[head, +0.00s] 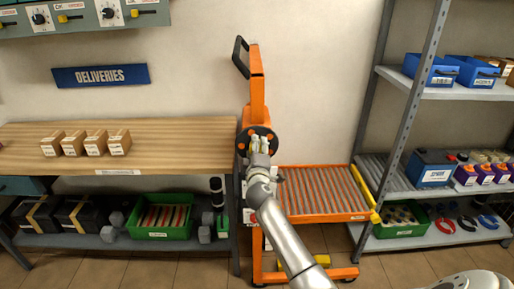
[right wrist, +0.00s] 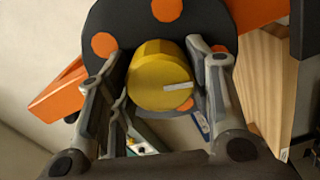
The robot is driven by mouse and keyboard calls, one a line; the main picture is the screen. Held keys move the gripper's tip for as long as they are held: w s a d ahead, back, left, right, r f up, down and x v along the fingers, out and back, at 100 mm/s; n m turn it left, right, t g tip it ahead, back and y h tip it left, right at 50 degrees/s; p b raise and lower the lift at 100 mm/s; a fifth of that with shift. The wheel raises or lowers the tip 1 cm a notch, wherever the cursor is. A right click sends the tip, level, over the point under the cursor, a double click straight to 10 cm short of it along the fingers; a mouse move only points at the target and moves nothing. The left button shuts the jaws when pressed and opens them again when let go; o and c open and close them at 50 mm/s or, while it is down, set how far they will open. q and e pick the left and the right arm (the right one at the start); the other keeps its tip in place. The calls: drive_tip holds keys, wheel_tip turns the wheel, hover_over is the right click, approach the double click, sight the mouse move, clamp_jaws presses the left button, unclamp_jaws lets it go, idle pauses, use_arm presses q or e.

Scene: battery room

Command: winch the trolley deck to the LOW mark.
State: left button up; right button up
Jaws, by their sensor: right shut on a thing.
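The orange trolley (head: 257,95) stands between the wooden bench and the grey shelf rack. Its deck (head: 320,192) of grey rollers in an orange frame sits low, at about the height of the rack's middle shelf. A dark winch disc (right wrist: 122,28) with orange spots is on the trolley's post, and a yellow knob (right wrist: 158,72) with a pale stripe sticks out from it. My right gripper (head: 259,146) is at the disc, its fingers on both sides of the knob, shut on it. The gripper hides part of the disc in the head view. I cannot make out a LOW mark. My left gripper is not in view.
The bench (head: 190,140) at left carries several small boxes, with a green crate (head: 162,221) below. The rack (head: 402,130) at right holds blue bins (head: 430,69) and batteries (head: 432,168). The floor below the deck shows the trolley's orange base (head: 310,275).

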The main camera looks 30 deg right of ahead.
drive_tip(key=n+p, duration=0.2)
drive_tip(key=n, duration=0.3)
drive_tip(key=shift+n, duration=0.4)
drive_tip(key=n+p, duration=0.3)
drive_tip(key=n, duration=0.3)
drive_tip(key=n+p, duration=0.2)
drive_tip(key=n, duration=0.1)
drive_tip(key=shift+n, duration=0.4)
drive_tip(key=n+p, duration=0.2)
drive_tip(key=n, duration=0.1)
drive_tip(key=shift+n, duration=0.4)
drive_tip(key=shift+s+f+n+p, duration=0.1)
drive_tip(key=shift+f+n+p, duration=0.1)
drive_tip(key=shift+n+p, duration=1.4)
drive_tip(key=shift+n+b, duration=0.45)
drive_tip(key=shift+n, duration=0.25)
drive_tip(key=shift+f, duration=0.1)
drive_tip(key=o, duration=0.9)
drive_tip(key=shift+c, duration=0.2)
drive_tip(key=shift+o, duration=0.7)
